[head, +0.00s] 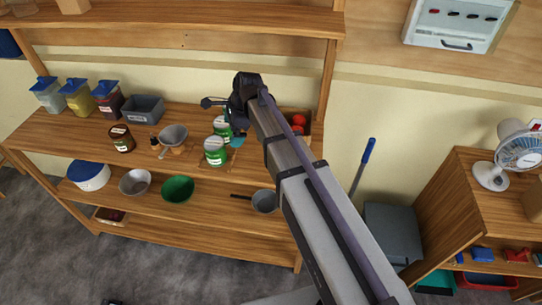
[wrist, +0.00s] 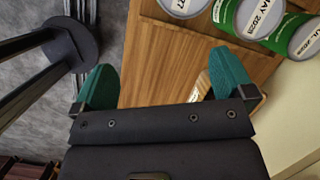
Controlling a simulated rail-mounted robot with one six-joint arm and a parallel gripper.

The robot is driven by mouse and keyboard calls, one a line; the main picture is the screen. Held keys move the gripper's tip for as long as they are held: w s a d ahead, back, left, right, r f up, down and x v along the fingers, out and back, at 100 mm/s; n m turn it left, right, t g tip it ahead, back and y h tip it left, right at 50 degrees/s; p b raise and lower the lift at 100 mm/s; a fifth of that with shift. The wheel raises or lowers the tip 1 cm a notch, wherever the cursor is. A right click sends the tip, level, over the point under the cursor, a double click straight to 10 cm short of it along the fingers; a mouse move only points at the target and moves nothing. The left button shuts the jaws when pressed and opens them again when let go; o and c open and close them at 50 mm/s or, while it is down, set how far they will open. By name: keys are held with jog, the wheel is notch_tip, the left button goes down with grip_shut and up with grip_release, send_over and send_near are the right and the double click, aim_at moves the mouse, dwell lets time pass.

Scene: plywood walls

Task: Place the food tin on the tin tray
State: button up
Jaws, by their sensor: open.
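Green and white tins stand on the wooden shelf's upper surface in the head view, one at the front (head: 215,152) and one behind it (head: 222,128), partly hidden by my arm. In the wrist view several tins with dated round lids show at the top right, one reading MAY 2028 (wrist: 262,16). I cannot tell which tin is meant, and I cannot make out the tin tray. My gripper (wrist: 165,82) is open and empty, its teal fingers spread over the shelf edge. The tins lie beyond its right finger, apart from it.
A dark jar (head: 121,139), grey funnel-like bowl (head: 173,134), grey bin (head: 143,108) and lidded containers (head: 79,96) stand left of the tins. Bowls (head: 177,189) and a pan (head: 264,201) stand on the shelf below.

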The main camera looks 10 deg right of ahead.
jog(key=s+d+n+h, duration=0.1)
jog(key=s+d+n, duration=0.5)
jog(key=s+n, duration=0.2)
jog(key=s+d+n+g+h, duration=0.1)
jog(key=s+d+n+h, duration=0.1)
jog(key=s+d+n, duration=0.4)
jog(key=s+f+n, duration=0.1)
jog(key=s+n, duration=0.2)
jog(key=s, duration=0.3)
jog(key=shift+s+h, duration=0.15)
jog(key=shift+h, duration=0.15)
